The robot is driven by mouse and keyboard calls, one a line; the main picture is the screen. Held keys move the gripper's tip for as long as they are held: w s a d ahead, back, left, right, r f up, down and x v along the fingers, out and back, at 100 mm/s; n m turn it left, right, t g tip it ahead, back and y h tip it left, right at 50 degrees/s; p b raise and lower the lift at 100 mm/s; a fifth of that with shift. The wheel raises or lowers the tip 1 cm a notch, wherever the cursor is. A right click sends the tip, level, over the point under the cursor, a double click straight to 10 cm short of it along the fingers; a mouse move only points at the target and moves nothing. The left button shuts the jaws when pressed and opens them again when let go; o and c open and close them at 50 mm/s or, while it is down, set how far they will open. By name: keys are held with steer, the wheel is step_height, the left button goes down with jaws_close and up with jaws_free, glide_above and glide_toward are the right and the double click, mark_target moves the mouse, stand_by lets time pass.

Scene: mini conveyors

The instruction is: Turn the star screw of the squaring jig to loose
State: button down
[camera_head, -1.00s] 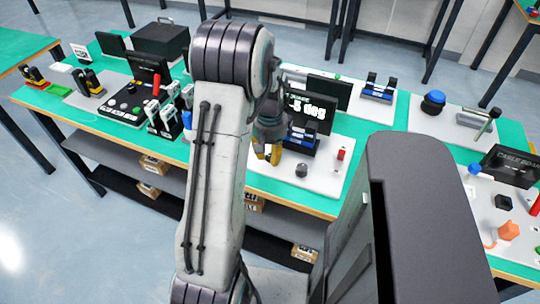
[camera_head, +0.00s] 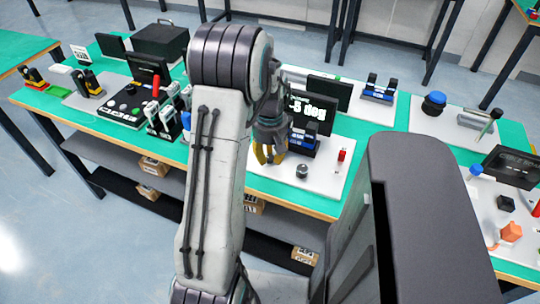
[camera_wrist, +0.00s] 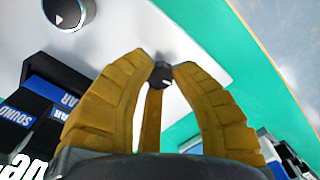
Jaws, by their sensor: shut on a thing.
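My gripper (camera_head: 268,158) is over the white base board (camera_head: 325,180) of the station with the "-5 deg" display (camera_head: 309,112). In the wrist view its yellow fingers (camera_wrist: 160,80) are closed around a small dark star screw (camera_wrist: 161,76), whose head shows between the fingertips. In the head view the screw is hidden by the fingers. Blue-labelled black blocks (camera_head: 303,141) stand just right of the gripper; they also show at the left of the wrist view (camera_wrist: 42,105).
A round dark knob (camera_head: 302,171) with a white pointer mark (camera_wrist: 68,14) and a red part (camera_head: 341,156) are on the same board. To the left stand several black-and-white upright parts (camera_head: 165,117). The green table edge is close in front.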

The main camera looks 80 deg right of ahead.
mark_target(270, 157)
steer(key=shift+f, duration=0.1)
stand_by(0.3)
steer(key=c, duration=1)
jaws_free()
step_height(270, 157, up, 12)
steer(key=shift+r, duration=0.1)
stand_by(0.5)
